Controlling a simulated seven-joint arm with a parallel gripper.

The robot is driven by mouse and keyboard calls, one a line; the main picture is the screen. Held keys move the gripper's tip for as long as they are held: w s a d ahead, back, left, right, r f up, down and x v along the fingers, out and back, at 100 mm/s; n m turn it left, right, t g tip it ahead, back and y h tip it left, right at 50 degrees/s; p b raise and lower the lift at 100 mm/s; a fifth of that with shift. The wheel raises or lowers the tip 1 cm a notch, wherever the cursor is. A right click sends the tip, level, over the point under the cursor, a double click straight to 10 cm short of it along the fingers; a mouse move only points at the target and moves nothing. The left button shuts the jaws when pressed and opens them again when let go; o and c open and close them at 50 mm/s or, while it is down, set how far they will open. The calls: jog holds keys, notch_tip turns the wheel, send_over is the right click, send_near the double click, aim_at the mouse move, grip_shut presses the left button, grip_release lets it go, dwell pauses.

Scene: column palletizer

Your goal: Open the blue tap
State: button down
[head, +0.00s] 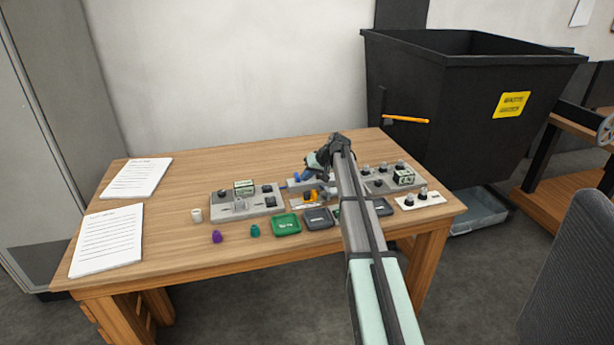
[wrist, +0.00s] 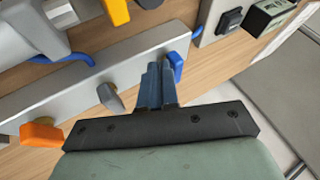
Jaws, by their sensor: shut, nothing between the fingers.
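The blue tap (wrist: 176,66) is a small blue lever on the light grey manifold bar (wrist: 85,90). In the wrist view it stands just right of the fingertips. My gripper (wrist: 161,84) is shut and empty, its fingers beside the blue lever; I cannot tell if they touch it. In the head view the gripper (head: 309,173) is low over the back middle of the table, with the blue tap (head: 296,177) at its left. The manifold also carries a grey tap (wrist: 110,97) and an orange tap (wrist: 40,133). My arm hides part of this area.
A grey panel with switches (head: 247,203) stands left of the manifold and another (head: 388,179) stands right. A green tray (head: 286,224) and dark trays lie in front. Purple (head: 216,237) and teal pieces sit near the front edge. A blue hose (wrist: 65,60) runs beside the manifold.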

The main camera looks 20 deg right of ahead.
aim_at(298, 181)
jog(key=shift+s+a+m+t+h, duration=0.2)
jog(key=shift+m+t+h, duration=0.1)
jog(key=shift+m, duration=0.3)
jog(key=shift+s+a+m+t+h, duration=0.2)
jog(key=shift+m+h, duration=0.05)
jog(key=shift+m, duration=0.25)
jog(key=shift+s+a+m+t+h, duration=0.15)
jog(key=shift+m+t+h, duration=0.1)
jog(key=shift+m, duration=0.25)
jog(key=m+h, duration=0.1)
jog(key=a+m+h, duration=0.1)
jog(key=m, duration=0.1)
jog(key=shift+s+a+m+t, duration=0.1)
jog(key=shift+s+m+t, duration=0.1)
jog(key=shift+m+t, duration=0.15)
jog(key=m+h, duration=0.1)
jog(key=a+m+h, duration=0.1)
jog(key=m, duration=0.1)
jog(key=shift+a+m, duration=0.15)
jog(key=shift+m, duration=0.1)
jog(key=m+h, duration=0.1)
jog(key=m, duration=0.1)
jog(key=a+m+h, duration=0.1)
jog(key=m+h, duration=0.1)
jog(key=shift+w+a, duration=0.15)
jog(key=shift+w, duration=0.05)
jog(key=shift+s, duration=0.1)
jog(key=shift+s+a, duration=0.45)
jog(key=shift+s, duration=0.1)
